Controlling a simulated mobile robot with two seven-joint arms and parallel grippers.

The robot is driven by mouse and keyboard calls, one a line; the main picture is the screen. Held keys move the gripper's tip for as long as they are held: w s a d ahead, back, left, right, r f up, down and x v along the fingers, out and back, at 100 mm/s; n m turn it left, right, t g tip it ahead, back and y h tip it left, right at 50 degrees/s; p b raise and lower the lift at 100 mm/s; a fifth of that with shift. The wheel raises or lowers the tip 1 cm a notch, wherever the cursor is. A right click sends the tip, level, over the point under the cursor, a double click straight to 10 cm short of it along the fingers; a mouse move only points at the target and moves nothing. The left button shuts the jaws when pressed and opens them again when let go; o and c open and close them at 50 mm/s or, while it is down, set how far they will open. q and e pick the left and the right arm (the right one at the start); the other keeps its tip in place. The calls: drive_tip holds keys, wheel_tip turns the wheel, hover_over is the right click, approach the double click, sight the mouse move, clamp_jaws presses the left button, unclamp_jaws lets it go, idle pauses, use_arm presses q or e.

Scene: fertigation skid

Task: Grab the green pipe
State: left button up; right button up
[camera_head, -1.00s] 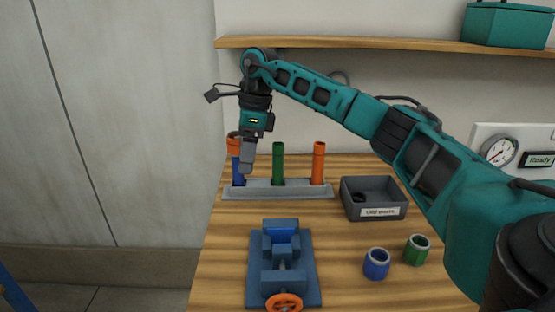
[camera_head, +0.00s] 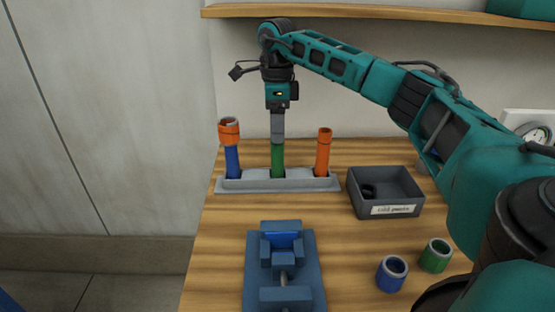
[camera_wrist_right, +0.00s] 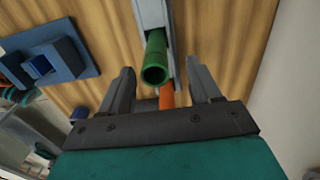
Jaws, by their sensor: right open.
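The green pipe (camera_head: 277,160) stands upright in the middle of the grey rack (camera_head: 265,187), between a blue pipe and an orange pipe. My right gripper (camera_head: 278,135) points down over the green pipe and hides its top in the head view. In the right wrist view the green pipe (camera_wrist_right: 156,65) shows its open end, lying between and beyond the two spread fingers of the right gripper (camera_wrist_right: 163,88). The fingers are open, with nothing held between them. My left gripper is not in view.
The blue pipe (camera_head: 233,160) carries an orange collar (camera_head: 229,132); the orange pipe (camera_head: 323,152) stands on the right. A grey bin (camera_head: 385,192) sits right of the rack. A shelf (camera_head: 400,16) runs above.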

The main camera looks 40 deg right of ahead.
sight(279, 148)
drive_tip(key=shift+s+f, duration=0.2)
drive_tip(key=shift+f, duration=1.35)
drive_tip(key=shift+s+f, duration=0.15)
drive_tip(key=shift+f, duration=1.35)
drive_tip(key=shift+c, duration=0.4)
drive_tip(key=c, duration=1)
